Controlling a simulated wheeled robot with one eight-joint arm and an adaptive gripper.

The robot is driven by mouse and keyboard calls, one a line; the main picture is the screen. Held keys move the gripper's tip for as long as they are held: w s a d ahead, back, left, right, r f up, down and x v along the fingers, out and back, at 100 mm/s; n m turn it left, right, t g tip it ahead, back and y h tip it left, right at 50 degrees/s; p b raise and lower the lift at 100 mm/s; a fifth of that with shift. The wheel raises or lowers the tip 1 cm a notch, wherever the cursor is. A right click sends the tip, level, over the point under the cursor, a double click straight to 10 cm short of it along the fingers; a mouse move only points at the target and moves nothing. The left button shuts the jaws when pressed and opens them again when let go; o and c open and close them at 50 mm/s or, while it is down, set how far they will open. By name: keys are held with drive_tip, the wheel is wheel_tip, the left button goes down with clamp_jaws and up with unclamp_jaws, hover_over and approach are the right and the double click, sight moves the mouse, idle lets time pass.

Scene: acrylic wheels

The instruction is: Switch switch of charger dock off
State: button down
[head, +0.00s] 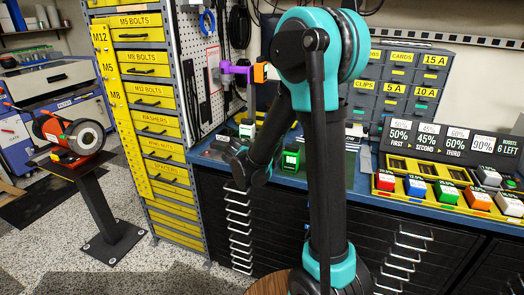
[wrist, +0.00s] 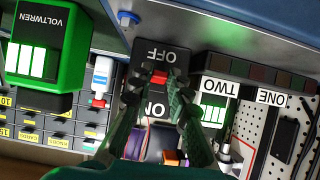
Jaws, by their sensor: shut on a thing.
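The charger dock (wrist: 232,68) has a dark front panel with labels ONE and TWO in the wrist view, which shows it upside down. Its switch (wrist: 161,56) is a black plate marked OFF and ON. A red switch lever (wrist: 158,77) sits between these words; which side it is set to is unclear. My gripper (wrist: 157,82) is shut on the lever, a fingertip on each side. Part of the ON label is hidden by the fingers. In the head view my arm reaches down to the blue counter, and the fingertips are hard to make out.
A green VOLTWREN block (wrist: 40,45) stands beside the switch in the wrist view. It seems to be the green-and-black block (head: 291,157) on the counter. Grey drawers (head: 395,85) stand behind; a yellow tray (head: 445,193) of coloured blocks lies at right.

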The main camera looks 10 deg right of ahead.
drive_tip(key=shift+f+t+h, duration=0.2)
drive_tip(key=shift+t+h, duration=0.1)
drive_tip(key=shift+t, duration=0.1)
idle(0.3)
drive_tip(key=c, duration=1.4)
unclamp_jaws()
drive_tip(key=shift+c, duration=0.2)
drive_tip(key=v, duration=1.2)
drive_tip(key=shift+f, duration=0.2)
